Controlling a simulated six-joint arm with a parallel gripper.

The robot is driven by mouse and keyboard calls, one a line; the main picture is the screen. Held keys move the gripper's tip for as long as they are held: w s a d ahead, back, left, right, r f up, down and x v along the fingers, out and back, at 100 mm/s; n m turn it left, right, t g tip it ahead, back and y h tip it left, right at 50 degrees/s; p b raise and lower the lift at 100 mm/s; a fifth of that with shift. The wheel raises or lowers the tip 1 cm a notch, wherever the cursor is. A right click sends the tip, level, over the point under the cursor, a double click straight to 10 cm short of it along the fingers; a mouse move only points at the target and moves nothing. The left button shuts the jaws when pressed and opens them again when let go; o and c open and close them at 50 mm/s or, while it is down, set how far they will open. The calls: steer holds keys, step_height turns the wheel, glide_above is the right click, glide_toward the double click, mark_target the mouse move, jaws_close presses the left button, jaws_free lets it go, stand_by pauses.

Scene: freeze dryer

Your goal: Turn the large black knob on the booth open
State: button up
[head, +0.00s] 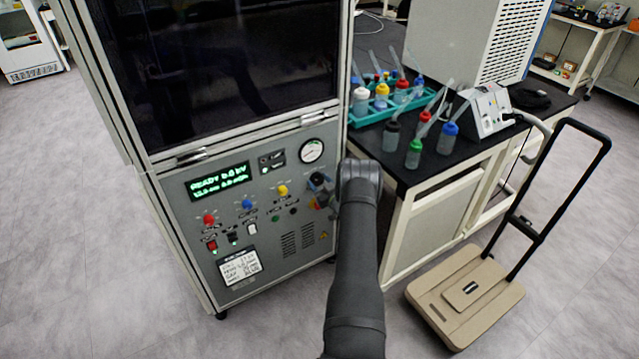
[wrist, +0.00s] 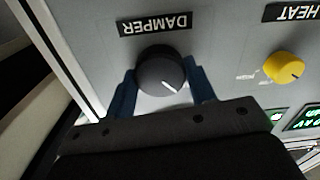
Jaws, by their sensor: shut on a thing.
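The large black knob (wrist: 161,72) is under the DAMPER label on the booth's grey panel. In the wrist view, where the labels appear upside down, a white pointer line shows on its face, slanting to the lower right. My gripper (wrist: 160,88) has its two blue fingers on either side of the knob and is shut on it. In the head view the knob (head: 317,179) shows at the right edge of the panel, partly hidden by my gripper (head: 325,190). The booth (head: 180,190) has a dark window above the panel.
A yellow HEAT knob (wrist: 284,67) sits beside the black knob. The panel also has red (head: 209,218) and blue (head: 247,204) knobs and a pressure gauge (head: 312,150). A black-topped bench (head: 400,170) with bottles stands close on the right. A beige cart (head: 465,295) stands on the floor.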

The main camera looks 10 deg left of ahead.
steer(key=m, duration=0.4)
steer(key=shift+m, duration=0.4)
steer(key=m, duration=0.8)
steer(key=shift+m, duration=2.2)
steer(key=o, duration=1)
steer(key=shift+d, duration=0.1)
